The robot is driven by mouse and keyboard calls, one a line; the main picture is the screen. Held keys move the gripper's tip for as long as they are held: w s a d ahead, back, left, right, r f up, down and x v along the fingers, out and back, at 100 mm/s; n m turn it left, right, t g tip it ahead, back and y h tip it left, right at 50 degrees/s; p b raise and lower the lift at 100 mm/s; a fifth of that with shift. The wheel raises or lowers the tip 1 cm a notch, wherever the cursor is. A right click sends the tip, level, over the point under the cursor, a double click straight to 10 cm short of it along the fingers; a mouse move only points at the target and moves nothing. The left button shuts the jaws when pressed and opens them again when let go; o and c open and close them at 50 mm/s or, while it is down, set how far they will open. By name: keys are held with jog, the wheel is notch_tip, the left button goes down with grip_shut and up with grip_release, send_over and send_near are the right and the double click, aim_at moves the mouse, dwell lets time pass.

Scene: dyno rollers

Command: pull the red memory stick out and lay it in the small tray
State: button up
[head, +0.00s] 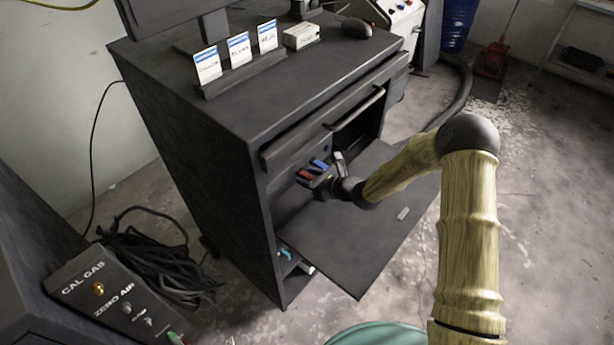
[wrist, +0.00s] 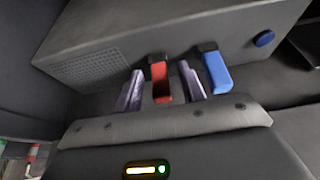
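The red memory stick (wrist: 159,82) sticks out of the front of a dark grey computer case (wrist: 120,62) in the wrist view. It also shows as a small red spot in the head view (head: 306,174). My gripper (wrist: 161,76) is open, with one finger on each side of the red stick. Small gaps show between stick and fingers, so I see no grip on it. A blue memory stick (wrist: 217,72) sits in the same case just right of the right finger. I cannot make out the small tray for certain in either view.
The case stands inside a black cabinet (head: 185,130) with its lower door (head: 350,240) folded down. A drawer handle (head: 357,108) is above. On top are a card holder (head: 243,73), a small pale box (head: 301,37) and a mouse (head: 356,28). A round blue button (wrist: 263,39) is on the case.

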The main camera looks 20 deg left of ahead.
dwell(0.8)
grip_shut()
jog(key=shift+s+d, duration=0.1)
jog(key=shift+d, duration=0.05)
jog(key=shift+s+d, duration=0.35)
jog(key=shift+d, duration=0.55)
jog(key=shift+s+d, duration=0.35)
jog(key=shift+d, duration=0.5)
jog(key=shift+s+d, duration=0.35)
jog(key=shift+d, duration=0.55)
jog(key=shift+w, duration=0.1)
